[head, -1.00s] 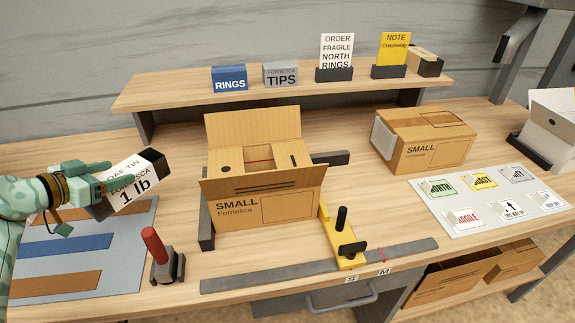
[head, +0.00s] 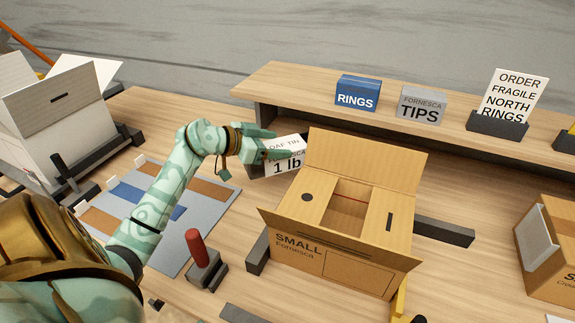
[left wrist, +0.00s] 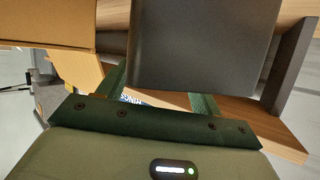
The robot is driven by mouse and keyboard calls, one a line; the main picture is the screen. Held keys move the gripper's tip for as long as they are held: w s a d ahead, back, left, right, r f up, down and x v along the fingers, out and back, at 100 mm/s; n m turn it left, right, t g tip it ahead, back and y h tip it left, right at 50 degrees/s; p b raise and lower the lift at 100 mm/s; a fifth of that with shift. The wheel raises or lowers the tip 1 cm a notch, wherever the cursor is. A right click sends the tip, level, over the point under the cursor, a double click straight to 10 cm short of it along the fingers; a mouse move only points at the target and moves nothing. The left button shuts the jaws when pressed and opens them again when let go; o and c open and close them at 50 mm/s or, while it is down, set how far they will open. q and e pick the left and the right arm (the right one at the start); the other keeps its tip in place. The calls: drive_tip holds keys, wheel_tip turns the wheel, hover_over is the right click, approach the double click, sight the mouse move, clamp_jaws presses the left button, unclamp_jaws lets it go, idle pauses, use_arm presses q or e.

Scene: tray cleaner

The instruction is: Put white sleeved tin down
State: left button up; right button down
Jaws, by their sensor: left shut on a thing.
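The white sleeved tin (head: 284,163) has a dark body and a white sleeve marked "1 lb". My left gripper (head: 268,146) is shut on it and holds it, slightly tilted, at the left of the open small cardboard box (head: 330,262), in front of the shelf's left end. In the left wrist view the tin's dark face (left wrist: 195,45) fills the upper middle, between the fingers. Whether the tin touches anything below cannot be told. My right gripper is not in view.
A grey mat (head: 208,222) with brown and blue stripes lies left of the box. A red-handled tool (head: 199,248) stands between them. The shelf (head: 300,92) bears a blue RINGS box (head: 358,92) and a grey TIPS box (head: 422,105). A white carton (head: 60,105) stands far left.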

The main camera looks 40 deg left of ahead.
sight(274, 166)
use_arm(q)
wheel_tip(274, 166, down, 7)
drive_tip(key=b, duration=0.2)
drive_tip(key=shift+f+b, duration=0.1)
drive_tip(key=shift+b, duration=0.25)
drive_tip(key=o, duration=1.4)
drive_tip(key=shift+c, duration=0.2)
drive_tip(key=shift+o, duration=0.7)
